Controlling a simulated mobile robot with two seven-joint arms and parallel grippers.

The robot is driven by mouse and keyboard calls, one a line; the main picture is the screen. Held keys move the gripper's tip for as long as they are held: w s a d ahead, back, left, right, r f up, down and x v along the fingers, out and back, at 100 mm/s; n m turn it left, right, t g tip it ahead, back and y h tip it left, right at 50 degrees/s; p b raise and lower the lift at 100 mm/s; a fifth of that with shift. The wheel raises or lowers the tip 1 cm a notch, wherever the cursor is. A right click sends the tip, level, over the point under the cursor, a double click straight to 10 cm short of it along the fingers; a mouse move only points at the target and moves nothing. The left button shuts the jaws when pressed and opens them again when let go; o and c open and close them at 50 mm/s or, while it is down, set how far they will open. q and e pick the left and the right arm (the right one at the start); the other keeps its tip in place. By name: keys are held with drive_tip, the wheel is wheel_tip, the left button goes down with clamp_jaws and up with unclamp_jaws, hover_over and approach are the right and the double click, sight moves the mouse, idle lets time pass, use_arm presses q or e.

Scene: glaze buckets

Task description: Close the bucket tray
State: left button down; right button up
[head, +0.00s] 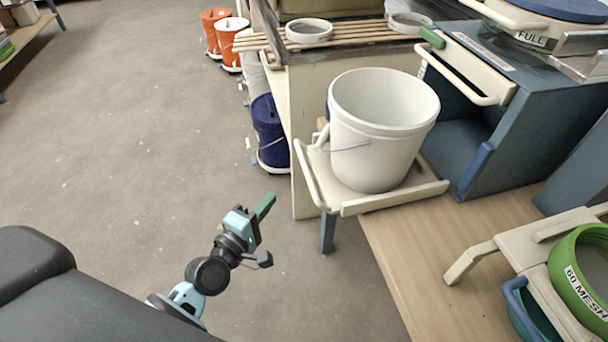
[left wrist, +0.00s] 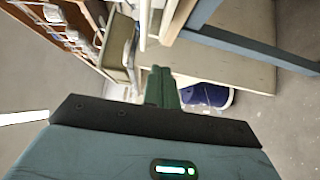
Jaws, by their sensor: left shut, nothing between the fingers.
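The bucket tray (head: 395,203) is a cream slide-out shelf with a handle bar (head: 306,180) at its left end. It sticks out to the left of a blue-grey cabinet (head: 520,130). A white bucket (head: 375,150) stands upright on it, its wire handle hanging down. My left gripper (head: 265,205) is over the floor, left of and below the tray handle, apart from it. Its green fingers are together and empty; they also show in the left wrist view (left wrist: 162,85). My right gripper is not in view.
A dark blue bucket (head: 270,135) stands on the floor behind the tray. Orange buckets (head: 232,42) stand farther back. A wooden bench top (head: 400,255) lies below the tray, with a green sieve (head: 585,270) at right. Floor at left is clear.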

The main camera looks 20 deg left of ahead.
use_arm(q)
approach(311, 162)
drive_tip(key=w+a, duration=0.2)
drive_tip(key=w+d, duration=0.2)
drive_tip(key=d, duration=0.1)
drive_tip(key=shift+w+d+p, duration=0.3)
drive_tip(key=shift+d, duration=0.1)
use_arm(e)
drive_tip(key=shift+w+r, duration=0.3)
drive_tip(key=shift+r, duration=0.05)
